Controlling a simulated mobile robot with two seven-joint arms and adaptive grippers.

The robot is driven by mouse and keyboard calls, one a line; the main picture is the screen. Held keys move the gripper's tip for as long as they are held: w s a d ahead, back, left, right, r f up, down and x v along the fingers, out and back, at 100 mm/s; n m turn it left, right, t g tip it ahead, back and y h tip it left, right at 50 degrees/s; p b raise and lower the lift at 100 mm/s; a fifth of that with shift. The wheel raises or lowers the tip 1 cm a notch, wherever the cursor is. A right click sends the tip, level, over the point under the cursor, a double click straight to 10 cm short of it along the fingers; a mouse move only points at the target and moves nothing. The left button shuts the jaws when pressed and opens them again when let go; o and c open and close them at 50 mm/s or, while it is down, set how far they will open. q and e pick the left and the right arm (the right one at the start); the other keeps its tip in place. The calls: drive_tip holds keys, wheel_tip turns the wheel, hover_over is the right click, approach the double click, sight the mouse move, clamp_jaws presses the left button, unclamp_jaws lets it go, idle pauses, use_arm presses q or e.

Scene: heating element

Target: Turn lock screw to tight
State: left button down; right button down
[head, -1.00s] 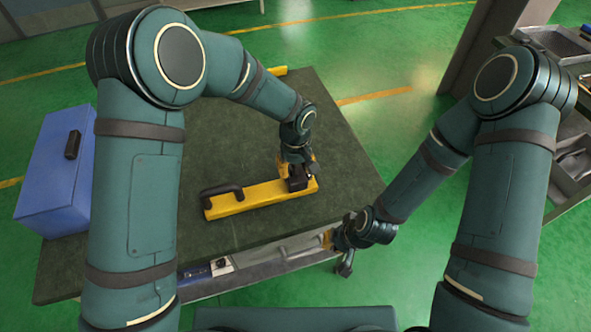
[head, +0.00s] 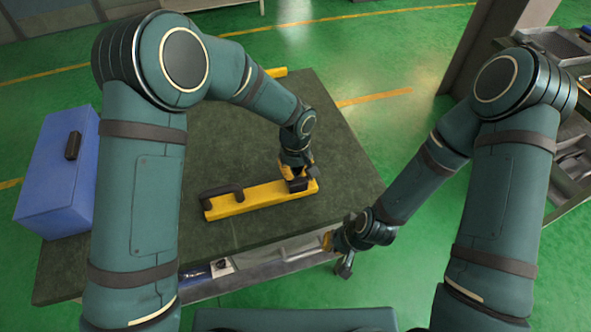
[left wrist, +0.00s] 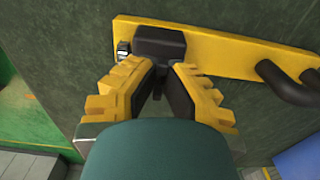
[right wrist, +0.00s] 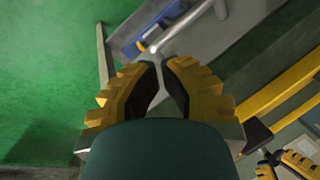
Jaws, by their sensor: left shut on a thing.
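A yellow bar (head: 255,197) lies on the dark table, with a black handle (head: 222,193) at its left end. A black block (left wrist: 158,46) sits on the bar's other end. A small silver, ridged part (left wrist: 123,49), perhaps the lock screw, shows beside the block in the left wrist view. My left gripper (head: 297,178) points down at the block end of the bar. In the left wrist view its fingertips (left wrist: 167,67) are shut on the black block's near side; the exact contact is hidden. My right gripper (head: 335,240) is low by the table's front edge, away from the bar.
A blue box (head: 58,172) stands at the table's left edge. The dark table top (head: 345,170) is clear right of the bar. A shelf under the front edge holds grey and blue items (head: 222,267). A rack (head: 570,150) stands at the far right.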

use_arm(q)
drive_tip(key=shift+f+m, duration=0.1)
drive_tip(key=shift+m, duration=0.3)
drive_tip(key=m, duration=0.3)
drive_tip(key=shift+a+m+b, duration=0.15)
drive_tip(key=shift+m+b, duration=0.25)
drive_tip(key=m, duration=0.4)
drive_tip(key=shift+a+m, duration=0.1)
drive_tip(key=shift+m, duration=0.2)
drive_tip(key=m, duration=0.8)
drive_tip(key=shift+w+p, duration=0.1)
drive_tip(key=shift+p, duration=0.2)
drive_tip(key=shift+a+m, duration=0.1)
drive_tip(key=shift+m, duration=0.4)
drive_tip(key=c, duration=1.1)
unclamp_jaws()
drive_tip(key=shift+o, duration=0.2)
